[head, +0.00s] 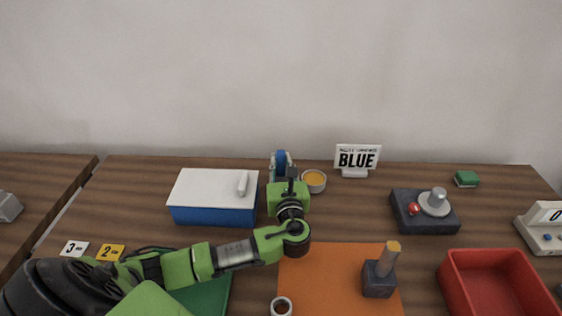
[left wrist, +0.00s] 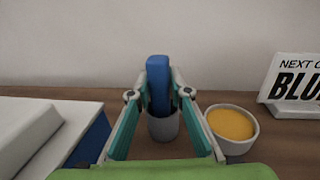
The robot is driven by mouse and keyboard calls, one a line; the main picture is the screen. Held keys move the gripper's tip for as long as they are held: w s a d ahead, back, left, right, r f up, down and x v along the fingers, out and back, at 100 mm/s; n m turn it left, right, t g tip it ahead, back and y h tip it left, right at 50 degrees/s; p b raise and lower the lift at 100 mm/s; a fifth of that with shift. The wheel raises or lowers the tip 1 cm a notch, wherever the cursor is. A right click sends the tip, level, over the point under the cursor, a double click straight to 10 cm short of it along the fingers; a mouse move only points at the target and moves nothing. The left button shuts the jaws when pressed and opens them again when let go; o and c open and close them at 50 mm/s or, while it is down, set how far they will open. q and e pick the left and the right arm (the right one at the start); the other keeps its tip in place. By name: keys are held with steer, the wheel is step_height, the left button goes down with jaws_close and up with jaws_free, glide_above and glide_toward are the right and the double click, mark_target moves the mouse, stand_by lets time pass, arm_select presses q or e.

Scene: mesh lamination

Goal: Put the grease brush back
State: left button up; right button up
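The grease brush shows as a blue handle (left wrist: 158,84), upright in the left wrist view; its lower end is hidden. A grey cup (left wrist: 164,127) stands directly below and around its lower part, but I cannot tell how deep the brush sits in it. My left gripper (head: 281,164) is at the back of the table, with its fingers on both sides of the handle, seemingly touching it. The handle also shows in the head view (head: 281,157). A small bowl of amber grease (head: 314,181) stands just right of the gripper. My right gripper is not in view.
A blue box with a white top (head: 215,190) stands close left of the gripper. The BLUE sign (head: 357,158) is behind the bowl. An orange mat (head: 325,274) with a wood-handled block (head: 379,277), a dark joystick-like device (head: 424,211) and a red tray (head: 493,253) lie farther right.

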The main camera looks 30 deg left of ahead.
mark_target(281, 164)
arm_select(q)
steer(key=shift+o, duration=0.9)
steer(key=shift+f+b, duration=0.2)
steer(key=shift+b, duration=0.2)
steer(key=p+v, duration=0.1)
steer(key=v, duration=0.1)
steer(key=p+v, duration=0.3)
steer(key=v, duration=0.1)
steer(key=shift+r+p, duration=0.3)
steer(key=p+v, duration=0.2)
steer(key=v, duration=0.4)
steer(key=shift+s+d+f+p, duration=0.2)
steer(key=shift+p, duration=0.1)
steer(key=shift+s+d+f, duration=0.1)
steer(key=shift+s+d, duration=0.3)
steer(key=shift+s, duration=0.1)
